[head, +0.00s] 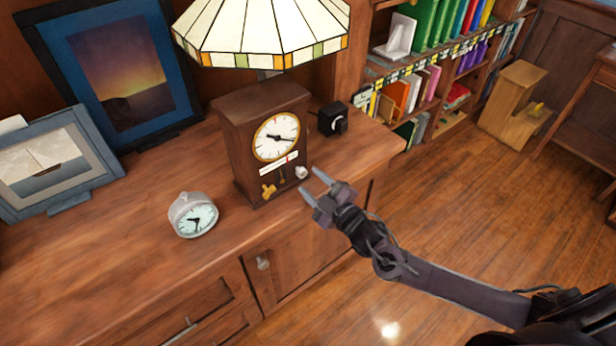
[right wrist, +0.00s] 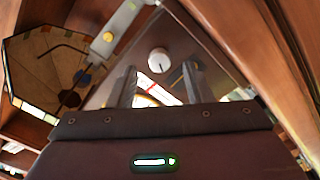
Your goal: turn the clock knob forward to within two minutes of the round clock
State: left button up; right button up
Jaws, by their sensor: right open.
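The wooden clock (head: 241,140) stands upright on the cabinet top, with a white dial (head: 276,137) in a gold ring. Its white knob (head: 301,172) is at the lower right of its front. A brass key-like piece (head: 268,190) is at the lower left. The round clock (head: 193,216), silver with a pale face, stands to its left; I cannot read either time exactly. My right gripper (head: 314,182) is open and empty, just in front of the knob and apart from it. In the right wrist view the knob (right wrist: 158,60) shows between and beyond the fingers (right wrist: 159,75). My left gripper is not in view.
Two framed pictures (head: 118,65) are at the left. Bare cabinet top (head: 90,260) lies at front left. Bookshelves (head: 400,90) stand behind right.

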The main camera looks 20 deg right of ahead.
aim_at(300, 172)
jog(key=shift+x, duration=1.5)
jog(key=shift+c, duration=0.8)
jog(key=c, duration=0.8)
jog(key=shift+c, duration=0.2)
